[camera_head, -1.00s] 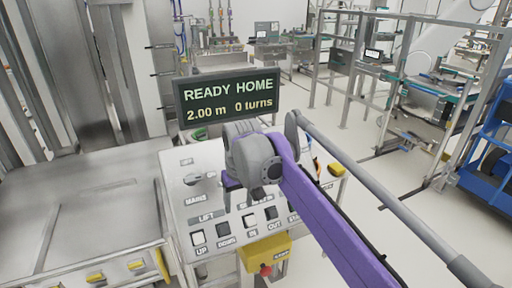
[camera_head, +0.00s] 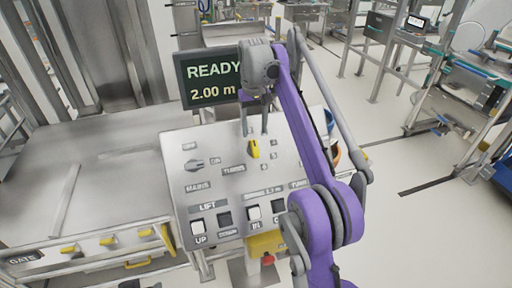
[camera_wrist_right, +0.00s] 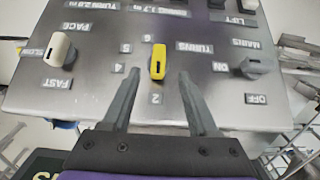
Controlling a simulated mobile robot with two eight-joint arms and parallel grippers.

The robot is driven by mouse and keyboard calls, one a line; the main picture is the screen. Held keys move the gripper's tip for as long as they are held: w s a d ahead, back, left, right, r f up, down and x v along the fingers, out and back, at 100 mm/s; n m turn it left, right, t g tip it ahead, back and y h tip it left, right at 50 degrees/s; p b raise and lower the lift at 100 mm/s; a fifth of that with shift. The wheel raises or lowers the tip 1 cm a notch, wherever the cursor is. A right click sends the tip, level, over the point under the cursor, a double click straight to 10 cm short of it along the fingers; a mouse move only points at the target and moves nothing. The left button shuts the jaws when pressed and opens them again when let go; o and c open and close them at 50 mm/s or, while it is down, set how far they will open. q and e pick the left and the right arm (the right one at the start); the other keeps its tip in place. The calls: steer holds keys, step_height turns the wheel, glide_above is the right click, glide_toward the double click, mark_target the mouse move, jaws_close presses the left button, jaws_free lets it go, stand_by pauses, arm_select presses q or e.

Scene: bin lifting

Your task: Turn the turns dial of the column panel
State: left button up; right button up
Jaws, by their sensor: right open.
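The turns dial is a small yellow knob (camera_head: 254,149) on the sloped grey column panel (camera_head: 190,147), near a TURNS label. In the right wrist view the yellow dial (camera_wrist_right: 158,62) stands lengthwise, with numbers such as 2, 4, 5 and 6 around it. My right gripper (camera_head: 254,132) is open, its fingers pointing down at the dial. In the wrist view its fingertips (camera_wrist_right: 159,74) show on either side of the dial, with gaps; whether they reach down around it I cannot tell. My left gripper is not in view.
A dark display (camera_head: 208,80) reads READY and 2.00 m, partly hidden by my right arm. A MAINS knob (camera_head: 194,164) and LIFT buttons (camera_head: 198,228) are on the panel. A pale pace knob (camera_wrist_right: 60,50) is beside the dial. A metal table (camera_head: 100,165) stands left.

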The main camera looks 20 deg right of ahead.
mark_target(255, 147)
step_height(255, 147, down, 7)
steer(key=shift+d+b, duration=0.1)
steer(key=shift+b, duration=0.7)
steer(key=shift+f, duration=0.65)
steer(key=shift+w+f, duration=0.15)
steer(key=shift+f, duration=0.15)
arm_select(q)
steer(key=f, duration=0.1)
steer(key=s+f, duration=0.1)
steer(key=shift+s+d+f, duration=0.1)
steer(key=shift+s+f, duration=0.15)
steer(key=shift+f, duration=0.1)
arm_select(e)
steer(key=shift+r, duration=0.1)
jaws_close()
